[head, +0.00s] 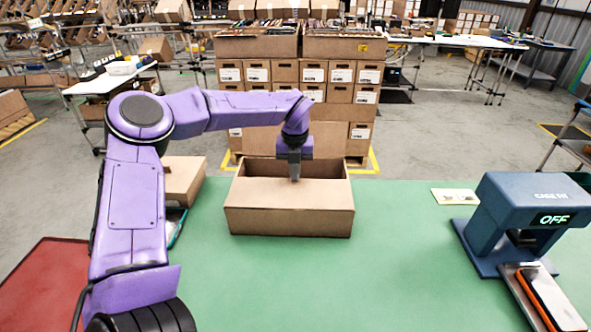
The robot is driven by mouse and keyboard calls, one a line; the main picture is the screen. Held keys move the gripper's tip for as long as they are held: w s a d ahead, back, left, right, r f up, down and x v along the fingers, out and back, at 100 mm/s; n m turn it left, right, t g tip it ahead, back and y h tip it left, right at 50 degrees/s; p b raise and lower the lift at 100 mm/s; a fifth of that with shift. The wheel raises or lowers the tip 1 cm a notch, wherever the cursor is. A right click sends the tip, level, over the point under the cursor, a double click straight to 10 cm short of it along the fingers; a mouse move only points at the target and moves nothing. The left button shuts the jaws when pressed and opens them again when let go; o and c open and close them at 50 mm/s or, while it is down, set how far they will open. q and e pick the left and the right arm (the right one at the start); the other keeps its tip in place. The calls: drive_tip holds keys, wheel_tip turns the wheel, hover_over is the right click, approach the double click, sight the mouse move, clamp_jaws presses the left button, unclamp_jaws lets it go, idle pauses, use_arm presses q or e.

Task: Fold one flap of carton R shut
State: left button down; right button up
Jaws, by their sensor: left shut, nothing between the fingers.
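An open brown carton (290,222) stands at the middle of the green table's far part. It is the right-hand one of two cartons here, so I take it as carton R. A flat cardboard panel (262,191), seemingly its near flap, lies across the front part of its top. The rear part of the top is open and shows the dark inside. My left gripper (295,177) points straight down over the carton, shut and empty, its fingertips at the panel's far edge. I cannot tell if they touch it. My right gripper is out of view.
A second carton (184,178) sits left of it, partly hidden by my left arm. A blue machine (530,215) with an "OFF" display stands at the right, with a pale card (455,196) beside it. The green table (330,285) is clear in front.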

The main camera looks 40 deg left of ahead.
use_arm(q)
drive_tip(key=shift+s+f, duration=0.1)
drive_tip(key=shift+s, duration=0.1)
drive_tip(key=shift+w+f, duration=0.15)
drive_tip(key=shift+w, duration=0.05)
drive_tip(key=shift+f, duration=0.2)
drive_tip(key=shift+f+b, duration=0.55)
drive_tip(key=shift+b, duration=0.15)
drive_tip(key=shift+s, duration=0.2)
drive_tip(key=shift+r, duration=0.1)
drive_tip(key=shift+s+f, duration=0.1)
drive_tip(key=shift+f, duration=0.1)
drive_tip(key=shift+r, duration=0.25)
drive_tip(key=shift+w+r+p, duration=0.3)
drive_tip(key=shift+r+p, duration=0.1)
drive_tip(key=shift+p, duration=0.25)
drive_tip(key=shift+a+r, duration=0.1)
drive_tip(key=shift+r, duration=0.2)
wheel_tip(320, 180, up, 4)
drive_tip(key=p, duration=0.4)
drive_tip(key=shift+r, duration=0.15)
drive_tip(key=shift+w+r+b, duration=0.1)
drive_tip(key=shift+r+b, duration=0.35)
drive_tip(key=shift+b, duration=0.6)
wheel_tip(320, 180, up, 8)
drive_tip(key=b, duration=0.1)
